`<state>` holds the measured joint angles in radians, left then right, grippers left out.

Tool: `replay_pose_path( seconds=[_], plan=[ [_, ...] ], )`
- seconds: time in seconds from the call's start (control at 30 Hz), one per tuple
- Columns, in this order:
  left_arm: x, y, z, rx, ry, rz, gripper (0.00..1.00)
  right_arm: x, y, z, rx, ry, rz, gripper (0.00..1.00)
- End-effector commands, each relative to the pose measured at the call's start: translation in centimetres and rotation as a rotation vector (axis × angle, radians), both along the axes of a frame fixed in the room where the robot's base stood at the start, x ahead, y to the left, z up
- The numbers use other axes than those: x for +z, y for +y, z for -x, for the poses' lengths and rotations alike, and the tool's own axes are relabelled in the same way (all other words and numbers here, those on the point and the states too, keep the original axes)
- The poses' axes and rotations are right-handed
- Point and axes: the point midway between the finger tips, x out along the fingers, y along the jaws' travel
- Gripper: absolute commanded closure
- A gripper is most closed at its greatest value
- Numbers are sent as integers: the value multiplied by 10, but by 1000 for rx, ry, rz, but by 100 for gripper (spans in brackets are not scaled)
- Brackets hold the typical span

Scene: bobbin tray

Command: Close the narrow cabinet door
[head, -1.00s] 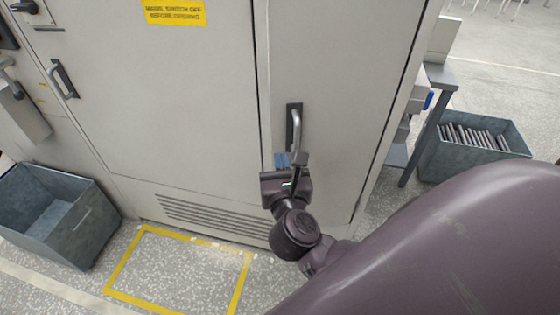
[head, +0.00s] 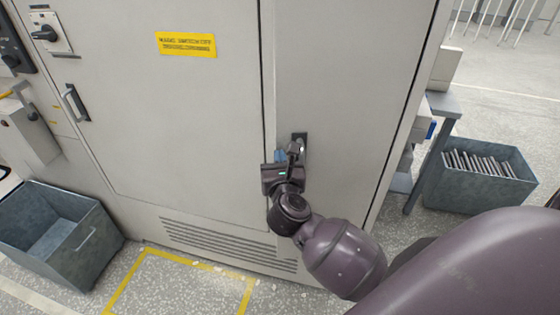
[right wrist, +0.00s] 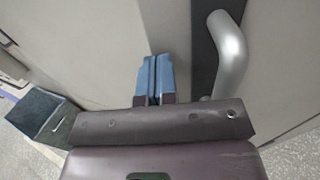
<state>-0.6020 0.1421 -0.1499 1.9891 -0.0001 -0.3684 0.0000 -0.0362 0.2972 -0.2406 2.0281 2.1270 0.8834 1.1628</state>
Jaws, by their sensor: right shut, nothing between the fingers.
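The narrow cabinet door (head: 335,85) is the tall grey panel right of the wide one in the head view. A pale strip runs down its left edge; I cannot tell whether it sits flush. Its metal handle (head: 300,143) is partly hidden behind my right gripper (head: 281,156). In the right wrist view the handle (right wrist: 228,55) stands right of the blue fingertips (right wrist: 155,75). Those fingertips are together, empty, and in front of the door's left part, beside the handle, not around it. I cannot tell whether they touch the door. My left gripper is not in view.
The wide cabinet door (head: 170,110) with a yellow label (head: 186,44) is to the left. A grey bin (head: 100,235) stands at the lower left, another bin (head: 465,197) with metal pieces at the right by a table (head: 443,105). Yellow tape (head: 150,252) marks the floor.

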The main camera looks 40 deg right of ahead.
Motion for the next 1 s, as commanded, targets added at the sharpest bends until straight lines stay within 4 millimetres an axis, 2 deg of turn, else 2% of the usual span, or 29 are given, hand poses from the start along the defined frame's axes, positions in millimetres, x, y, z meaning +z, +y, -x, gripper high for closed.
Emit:
replay_pose_path(
  seconds=[0.23, 0.6, 1.0],
  plan=[
    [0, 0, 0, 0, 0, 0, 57, 0, -3, -6, -20, -2, 1, 100],
    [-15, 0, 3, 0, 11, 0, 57, -2, -33, -59, -224, -2, 0, 100],
    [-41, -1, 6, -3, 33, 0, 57, -3, -61, -92, -467, -1, 2, 100]
  ],
)
